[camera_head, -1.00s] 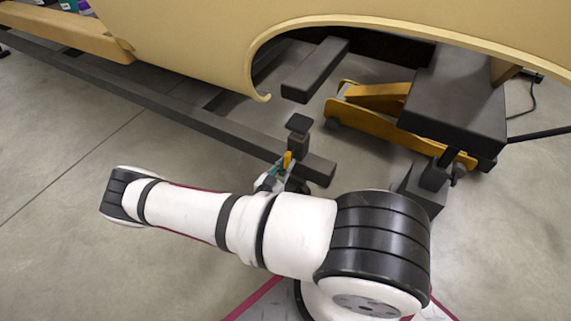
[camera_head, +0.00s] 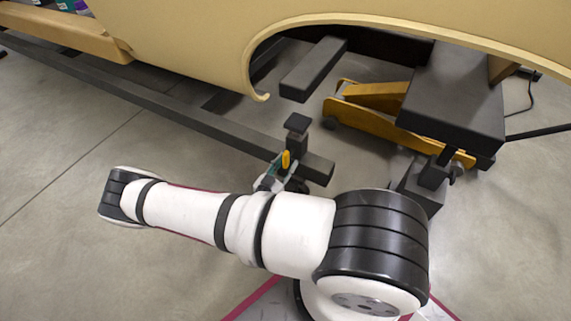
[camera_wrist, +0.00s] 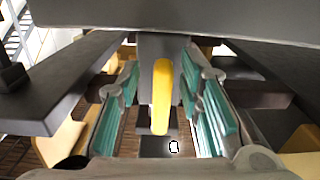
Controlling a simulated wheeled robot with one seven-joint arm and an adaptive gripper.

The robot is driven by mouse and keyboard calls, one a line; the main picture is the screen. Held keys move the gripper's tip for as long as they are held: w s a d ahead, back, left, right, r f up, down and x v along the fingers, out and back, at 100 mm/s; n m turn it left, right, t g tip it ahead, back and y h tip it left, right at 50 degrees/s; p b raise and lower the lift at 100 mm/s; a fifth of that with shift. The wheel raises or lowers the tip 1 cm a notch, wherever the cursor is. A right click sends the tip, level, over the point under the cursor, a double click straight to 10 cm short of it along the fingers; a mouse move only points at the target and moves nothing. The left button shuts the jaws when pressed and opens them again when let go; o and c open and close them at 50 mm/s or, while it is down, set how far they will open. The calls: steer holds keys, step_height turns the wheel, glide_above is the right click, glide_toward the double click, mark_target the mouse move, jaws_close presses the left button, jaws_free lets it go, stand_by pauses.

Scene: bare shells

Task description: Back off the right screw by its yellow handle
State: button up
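The yellow handle (camera_head: 286,160) sits on a dark screw post (camera_head: 297,137) at the near end of the long dark rail. In the wrist view the yellow handle (camera_wrist: 161,97) hangs upright in the middle, in front of a grey block (camera_wrist: 161,47). My gripper (camera_wrist: 160,88) is open, with one teal-padded finger on each side of the handle and a visible gap on both sides. In the head view my gripper (camera_head: 280,172) is small and partly hidden behind my arm, close around the handle.
The long dark rail (camera_head: 150,103) runs under the tan body shell (camera_head: 190,45). A yellow jack (camera_head: 375,125) and a dark block (camera_head: 455,95) stand at the right. Another dark post (camera_head: 433,178) stands right of my gripper. The grey floor at left is clear.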

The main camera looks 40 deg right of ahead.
steer(key=shift+a, duration=0.1)
steer(key=v, duration=1.1)
steer(key=shift+a, duration=0.4)
steer(key=shift+s, duration=0.1)
steer(key=shift+r, duration=0.1)
